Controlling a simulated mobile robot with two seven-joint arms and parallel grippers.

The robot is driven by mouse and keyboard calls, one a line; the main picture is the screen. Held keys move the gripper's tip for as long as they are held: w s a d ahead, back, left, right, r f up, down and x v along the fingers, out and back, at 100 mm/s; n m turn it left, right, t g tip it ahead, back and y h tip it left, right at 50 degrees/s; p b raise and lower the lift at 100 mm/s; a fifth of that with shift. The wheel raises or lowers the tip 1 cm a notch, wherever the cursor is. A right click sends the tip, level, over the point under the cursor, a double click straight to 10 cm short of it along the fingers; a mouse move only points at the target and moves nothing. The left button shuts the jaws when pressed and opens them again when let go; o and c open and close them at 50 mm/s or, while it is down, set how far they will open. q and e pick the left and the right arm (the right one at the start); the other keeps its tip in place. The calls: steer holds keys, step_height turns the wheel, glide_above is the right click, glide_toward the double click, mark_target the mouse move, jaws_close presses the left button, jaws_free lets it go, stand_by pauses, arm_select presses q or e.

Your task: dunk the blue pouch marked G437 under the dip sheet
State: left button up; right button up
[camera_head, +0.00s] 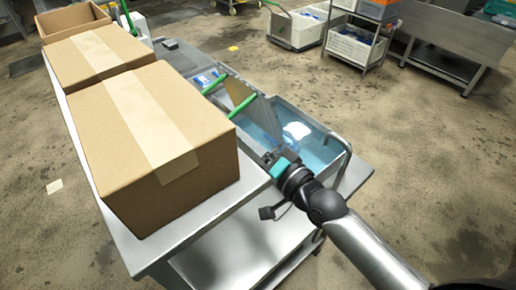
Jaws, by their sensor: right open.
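A metal tank of pale blue water (325,160) is set at the right end of the steel table. A thin grey-brown sheet (240,92) stands tilted at the tank's left side, near two green handles (243,105). A blue-and-white pouch (206,78) lies behind the boxes, left of the sheet; I cannot read its marking. A bright white patch in the water may be a pouch or a reflection; I cannot tell. My right gripper (274,158) is open at the tank's near edge, and its fingertips are hard to make out. My left gripper is out of view.
Large taped cardboard boxes (150,140) fill the left of the steel table (205,222), close to my right gripper. An open carton (72,20) stands at the far end. A cart with white bins (350,47) and a steel bench (445,45) stand beyond open floor.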

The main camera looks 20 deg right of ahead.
steer(key=shift+v, duration=1.65)
